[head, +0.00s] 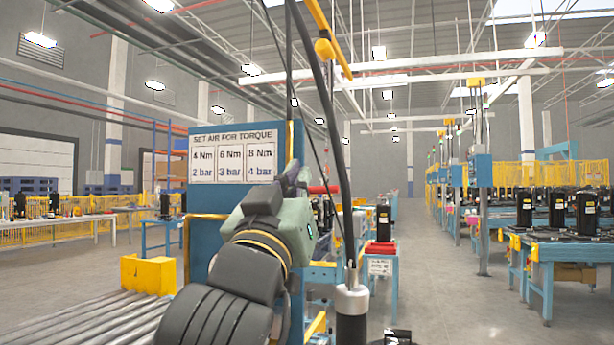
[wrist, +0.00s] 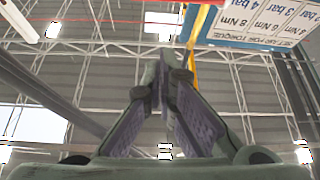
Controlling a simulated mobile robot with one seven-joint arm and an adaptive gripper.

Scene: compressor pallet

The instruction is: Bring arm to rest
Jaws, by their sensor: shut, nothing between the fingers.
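My arm rises from the bottom of the head view, in front of a blue panel with a torque sign. My gripper (head: 299,172) is at the end of it, pointing up, just right of the sign, and partly hidden by my own wrist. In the wrist view my gripper (wrist: 165,62) has its two fingers meeting at the tips, with nothing held. Behind the fingers are the roof trusses.
The torque sign (head: 232,157) on the blue panel (head: 203,238) is close to my gripper. A dark hose (head: 330,110) hangs right of it. A roller conveyor (head: 105,322) and a yellow bin (head: 148,274) lie at left. Open floor (head: 440,290) is at right.

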